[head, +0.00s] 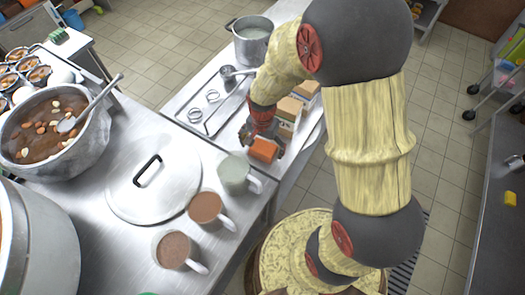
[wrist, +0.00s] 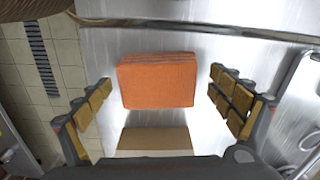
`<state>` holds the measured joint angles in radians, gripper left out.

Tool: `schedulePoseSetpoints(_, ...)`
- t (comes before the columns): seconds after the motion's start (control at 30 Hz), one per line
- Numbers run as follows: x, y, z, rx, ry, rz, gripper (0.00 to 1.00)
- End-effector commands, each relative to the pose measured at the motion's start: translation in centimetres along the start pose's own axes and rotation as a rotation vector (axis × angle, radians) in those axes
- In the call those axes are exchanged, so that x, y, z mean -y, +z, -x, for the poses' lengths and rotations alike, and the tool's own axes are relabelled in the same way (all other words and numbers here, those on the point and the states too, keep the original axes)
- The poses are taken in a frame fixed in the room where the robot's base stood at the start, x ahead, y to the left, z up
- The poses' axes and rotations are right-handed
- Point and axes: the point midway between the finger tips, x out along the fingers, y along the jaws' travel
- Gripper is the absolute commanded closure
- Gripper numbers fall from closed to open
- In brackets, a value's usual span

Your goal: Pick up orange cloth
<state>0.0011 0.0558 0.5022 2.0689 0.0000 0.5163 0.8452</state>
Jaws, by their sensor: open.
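The orange cloth (wrist: 157,82) is a folded, layered block lying on the metal counter. In the wrist view it lies between my open fingers, with a gap on both sides. In the head view the orange cloth (head: 263,150) shows just below my gripper (head: 262,138), near the counter's edge. In the wrist view my gripper (wrist: 160,103) is open and empty. The exact height of the fingertips above the counter is hard to tell.
Cartons (head: 289,110) stand right behind the cloth; a cardboard-coloured top (wrist: 155,139) shows close by in the wrist view. A pale green mug (head: 236,175) and brown-filled mugs (head: 206,208) stand in front. A steel pot (head: 252,42) is at the back.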

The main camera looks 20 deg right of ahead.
Motion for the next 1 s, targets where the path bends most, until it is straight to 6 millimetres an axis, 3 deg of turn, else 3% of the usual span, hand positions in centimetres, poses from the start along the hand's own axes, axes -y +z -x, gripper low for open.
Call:
schedulePoseSetpoints(0.17, 0.04, -0.03, 0.15, -0.001, -0.001, 0.0, 0.08)
schedulePoseSetpoints(1.0, 0.05, -0.03, 0.16, -0.001, -0.001, 0.0, 0.54)
